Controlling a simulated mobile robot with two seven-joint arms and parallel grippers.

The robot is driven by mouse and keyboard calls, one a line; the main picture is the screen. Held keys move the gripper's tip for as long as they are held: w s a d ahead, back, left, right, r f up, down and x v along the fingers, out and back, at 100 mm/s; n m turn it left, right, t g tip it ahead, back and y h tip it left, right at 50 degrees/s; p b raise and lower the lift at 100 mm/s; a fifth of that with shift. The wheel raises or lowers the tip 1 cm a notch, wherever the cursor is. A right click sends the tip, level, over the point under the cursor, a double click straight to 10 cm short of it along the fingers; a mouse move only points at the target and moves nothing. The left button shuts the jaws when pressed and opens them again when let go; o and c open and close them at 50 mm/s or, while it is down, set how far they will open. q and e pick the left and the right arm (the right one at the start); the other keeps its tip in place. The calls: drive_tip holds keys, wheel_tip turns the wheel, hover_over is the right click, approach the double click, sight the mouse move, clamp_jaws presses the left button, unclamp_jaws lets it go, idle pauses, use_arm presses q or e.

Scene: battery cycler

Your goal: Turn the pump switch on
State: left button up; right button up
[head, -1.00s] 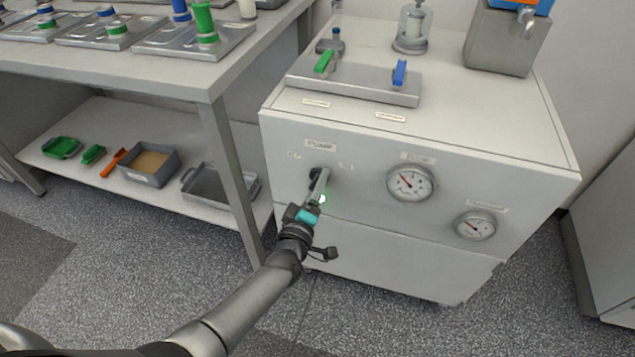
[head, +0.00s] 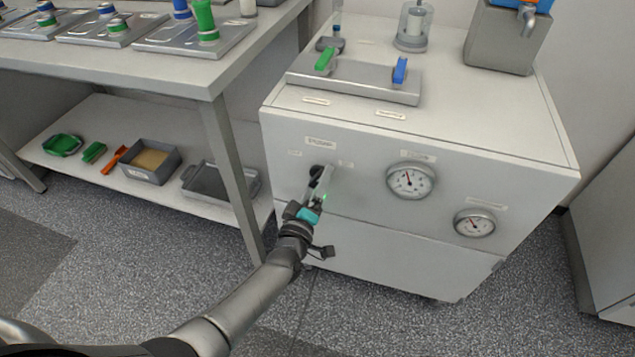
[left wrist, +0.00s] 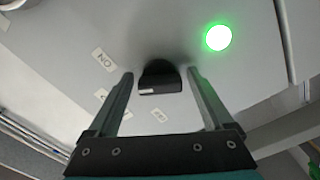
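The pump switch (head: 317,170) is a black knob on the upper left of the white cabinet's front panel, under a small label. My left gripper (head: 323,175) is at the panel in front of it. In the left wrist view the black knob (left wrist: 160,78) lies between the two spread fingertips (left wrist: 160,73), with a narrow gap on each side. The gripper is open and holds nothing. A green lamp (left wrist: 217,38) beside the switch is lit; in the head view it is partly behind the gripper. My right gripper is not in view.
Two round gauges (head: 410,181) and (head: 474,223) sit right of the switch. Green and blue valve handles (head: 325,60) and (head: 399,71) stand on the cabinet top. A workbench (head: 190,75) with a lower shelf is at the left. The floor in front is clear.

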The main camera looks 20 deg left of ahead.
use_arm(q)
drive_tip(key=shift+o, duration=0.5)
drive_tip(key=shift+s, duration=0.2)
drive_tip(key=shift+s+p, duration=0.3)
drive_tip(key=shift+s, duration=0.05)
drive_tip(key=s+p, duration=0.4)
drive_tip(key=s, duration=1)
drive_tip(key=shift+a, duration=0.25)
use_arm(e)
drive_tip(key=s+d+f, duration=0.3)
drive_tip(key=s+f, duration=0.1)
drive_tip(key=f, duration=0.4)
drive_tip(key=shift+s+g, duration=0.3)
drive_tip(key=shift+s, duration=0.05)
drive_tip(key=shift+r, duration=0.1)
